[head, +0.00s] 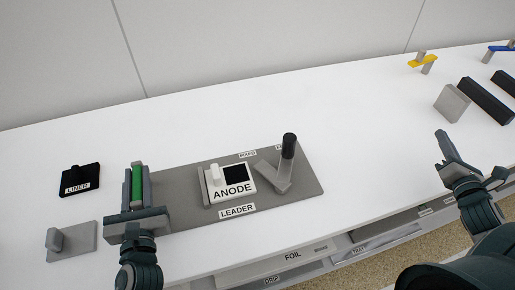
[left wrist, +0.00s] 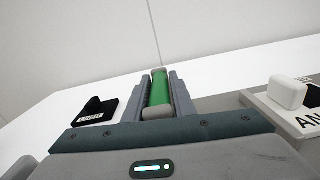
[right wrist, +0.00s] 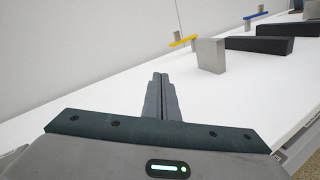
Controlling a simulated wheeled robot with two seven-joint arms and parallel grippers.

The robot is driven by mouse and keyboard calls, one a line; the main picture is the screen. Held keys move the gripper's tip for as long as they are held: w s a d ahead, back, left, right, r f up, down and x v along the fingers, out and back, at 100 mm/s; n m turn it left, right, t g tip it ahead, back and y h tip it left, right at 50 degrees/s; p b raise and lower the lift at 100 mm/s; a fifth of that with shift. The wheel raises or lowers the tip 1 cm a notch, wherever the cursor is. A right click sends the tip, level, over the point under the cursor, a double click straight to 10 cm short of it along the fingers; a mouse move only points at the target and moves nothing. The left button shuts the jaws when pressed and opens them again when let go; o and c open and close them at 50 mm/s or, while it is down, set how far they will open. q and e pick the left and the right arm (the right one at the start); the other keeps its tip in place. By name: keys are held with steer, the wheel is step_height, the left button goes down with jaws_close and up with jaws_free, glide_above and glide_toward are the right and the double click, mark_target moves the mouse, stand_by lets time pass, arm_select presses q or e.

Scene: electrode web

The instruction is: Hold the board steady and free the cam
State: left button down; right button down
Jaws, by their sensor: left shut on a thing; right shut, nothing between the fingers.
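The grey board (head: 185,212) lies on the white table, with a white ANODE plate (head: 217,189) and a LEADER label on it. The cam (head: 276,178) is a grey lever piece with a black-topped upright handle (head: 288,147) at the board's right end. A green bar (head: 137,184) stands at the board's left end. My left gripper (head: 137,180) is shut on the green bar, which shows between its fingers in the left wrist view (left wrist: 159,90). My right gripper (head: 443,143) is shut and empty over the table's right part, well apart from the cam.
A black LINER block (head: 80,178) and a grey knobbed block (head: 72,240) lie left of the board. A grey block (head: 453,103), black bars (head: 485,101) and a yellow lever (head: 422,64) stand at the right. The table between cam and right gripper is clear.

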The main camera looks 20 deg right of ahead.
mark_target(282, 164)
arm_select(q)
steer(key=shift+f, duration=0.35)
arm_select(e)
steer(key=a+m+y, duration=0.1)
steer(key=a+y, duration=0.1)
steer(key=a, duration=1)
steer(key=w+a+f+m+t+y, duration=0.1)
steer(key=a+y, duration=0.2)
steer(key=a, duration=0.9)
steer(key=a+f+m+y, duration=0.1)
steer(key=a+y, duration=0.1)
steer(key=a, duration=1)
steer(key=shift+w+f+t+y, duration=0.15)
steer(key=shift+w+t+y, duration=0.15)
steer(key=shift+y, duration=0.1)
steer(key=a+m, duration=0.1)
steer(key=a, duration=0.2)
steer(key=a+r+m+y, duration=0.1)
steer(key=a, duration=0.3)
steer(key=s+a+r+m, duration=0.1)
steer(key=a+m, duration=0.1)
steer(key=a, duration=0.1)
steer(key=shift+a, duration=0.4)
steer(key=shift+w, duration=0.15)
